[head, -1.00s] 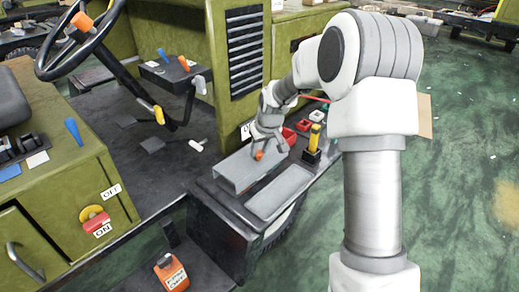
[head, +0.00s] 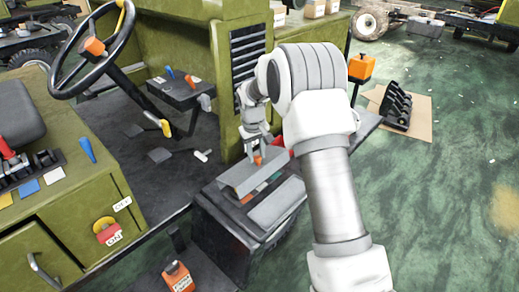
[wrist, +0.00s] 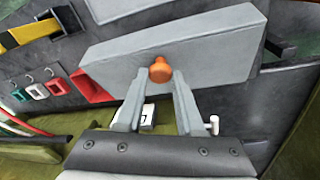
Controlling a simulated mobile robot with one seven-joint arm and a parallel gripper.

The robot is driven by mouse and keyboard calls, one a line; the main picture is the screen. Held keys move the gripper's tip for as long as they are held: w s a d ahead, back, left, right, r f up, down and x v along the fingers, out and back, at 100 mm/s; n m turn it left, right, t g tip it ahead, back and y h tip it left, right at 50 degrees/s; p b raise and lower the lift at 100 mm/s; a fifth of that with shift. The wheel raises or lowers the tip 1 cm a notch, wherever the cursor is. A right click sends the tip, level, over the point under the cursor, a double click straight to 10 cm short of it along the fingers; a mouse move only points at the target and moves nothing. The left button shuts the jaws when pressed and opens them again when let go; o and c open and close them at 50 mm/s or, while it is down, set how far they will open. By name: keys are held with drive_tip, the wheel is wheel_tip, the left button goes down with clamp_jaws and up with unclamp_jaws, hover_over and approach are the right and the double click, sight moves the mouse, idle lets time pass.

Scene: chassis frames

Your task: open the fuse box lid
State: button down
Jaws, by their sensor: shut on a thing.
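The fuse box (head: 228,218) is a dark box at the vehicle's side. Its grey lid (head: 238,180) is tilted up, and coloured parts show in the gap under it. An orange knob (head: 257,161) sits on the lid. My gripper (head: 258,155) is shut on this knob. In the wrist view the grey lid (wrist: 215,45) stands across the top, and the knob (wrist: 160,70) is between the fingertips of my gripper (wrist: 158,78). Much of the box's inside is hidden by the lid.
A second flat grey panel (head: 278,205) lies in front of the lid. An orange container (head: 177,277) stands on the low step. A steering wheel (head: 92,48) and a lever console (head: 180,90) are at left. A black rack (head: 397,107) lies on cardboard at right. Green floor is clear at right.

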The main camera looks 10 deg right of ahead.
drive_tip(key=shift+w+a+r+g+h+p, duration=0.7)
drive_tip(key=shift+w+g+h+p, duration=0.3)
drive_tip(key=shift+p, duration=0.95)
drive_tip(key=c, duration=0.5)
unclamp_jaws()
drive_tip(key=shift+s, duration=0.1)
drive_tip(key=shift+c, duration=0.2)
drive_tip(key=v, duration=1.7)
drive_tip(key=shift+w+d+r+p, duration=0.15)
drive_tip(key=shift+w+r+p, duration=0.05)
drive_tip(key=shift+r+p, duration=0.1)
